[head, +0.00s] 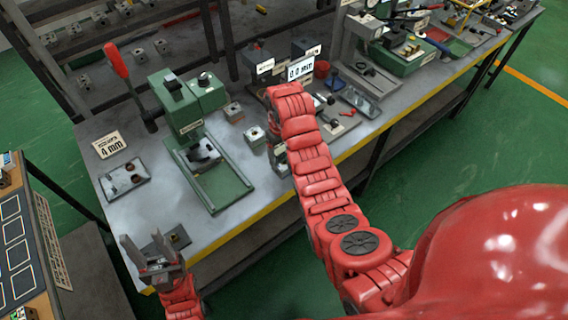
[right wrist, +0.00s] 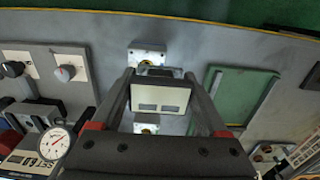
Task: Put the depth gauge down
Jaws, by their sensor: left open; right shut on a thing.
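The depth gauge (right wrist: 160,98), a pale box with two small windows, is between the fingers of my right gripper (right wrist: 160,77) in the right wrist view. The right gripper is shut on it, above the bench. Its lower end is hidden. A valve block (right wrist: 147,56) shows just beyond the gauge, and another (right wrist: 147,126) shows below it in the picture. In the head view my right gripper (head: 279,155) is partly hidden by its red arm, beside a valve block (head: 255,136). My left gripper (head: 148,252) is open and empty at the bench's near left corner.
A green press (head: 180,105) with a tray base (head: 228,188) stands left of the right gripper. A plate with holes (head: 124,180) and a "4 mm" sign (head: 110,145) lie further left. A readout sign (head: 300,69) shows 0.0 mm. Bare bench (head: 150,205) lies at the front left.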

